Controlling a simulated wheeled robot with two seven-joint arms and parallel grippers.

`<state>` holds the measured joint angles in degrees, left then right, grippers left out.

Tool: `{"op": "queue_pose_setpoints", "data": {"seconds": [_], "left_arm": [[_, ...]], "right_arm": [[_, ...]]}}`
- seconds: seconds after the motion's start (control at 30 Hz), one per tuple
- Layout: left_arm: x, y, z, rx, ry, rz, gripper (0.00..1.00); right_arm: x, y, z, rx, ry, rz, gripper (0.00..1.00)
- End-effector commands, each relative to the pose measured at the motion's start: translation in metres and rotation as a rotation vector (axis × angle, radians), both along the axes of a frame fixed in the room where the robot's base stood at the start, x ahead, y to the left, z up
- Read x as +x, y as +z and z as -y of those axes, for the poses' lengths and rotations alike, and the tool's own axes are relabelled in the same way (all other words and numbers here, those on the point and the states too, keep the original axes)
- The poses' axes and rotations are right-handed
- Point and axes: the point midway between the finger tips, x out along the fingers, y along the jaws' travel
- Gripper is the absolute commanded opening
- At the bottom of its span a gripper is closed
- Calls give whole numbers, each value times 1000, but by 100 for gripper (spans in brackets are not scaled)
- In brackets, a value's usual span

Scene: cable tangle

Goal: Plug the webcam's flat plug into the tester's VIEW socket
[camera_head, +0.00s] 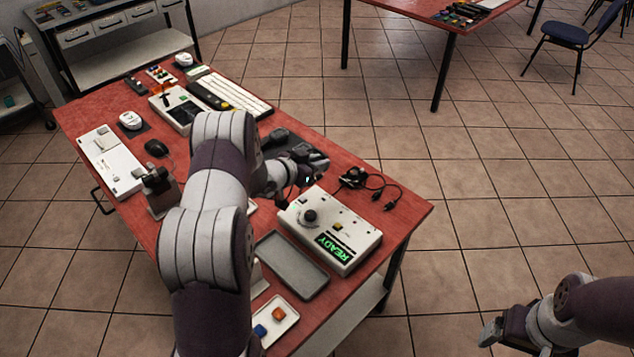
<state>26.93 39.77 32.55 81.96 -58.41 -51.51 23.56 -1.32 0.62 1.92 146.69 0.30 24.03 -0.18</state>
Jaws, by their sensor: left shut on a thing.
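The VIEW socket cannot be made out. The black webcam (353,178) lies just behind the tester, and its dark cable loops right to small dark ends (389,205) whose shape is too small to tell. My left gripper (307,176) is at the tester's back left, left of the webcam. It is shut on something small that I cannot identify. My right gripper (490,332) is off the table at lower right, its jaws unclear.
A grey tray (291,265) lies in front of the tester, and a small white tray (275,321) with orange and blue blocks nearer. Keyboards, mice and devices crowd the far left of the red table (407,215). My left arm covers the middle. Floor to the right is clear.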

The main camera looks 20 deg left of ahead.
Motion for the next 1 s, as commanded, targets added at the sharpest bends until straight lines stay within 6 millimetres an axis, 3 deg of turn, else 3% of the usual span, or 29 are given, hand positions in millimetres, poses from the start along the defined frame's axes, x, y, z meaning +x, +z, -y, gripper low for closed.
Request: {"op": "queue_pose_setpoints", "data": {"seconds": [0.03,0.27,0.57,1.0], "left_arm": [[0,-20,0,0,0,0,0],[0,-53,0,0,0,0,0],[0,-59,0,0,0,0,0],[0,-89,0,1,0,1,0]], "right_arm": [[0,-20,0,0,0,0,87],[0,-53,0,0,0,0,87],[0,-59,0,0,0,1,87],[0,-84,0,0,0,1,87]]}}
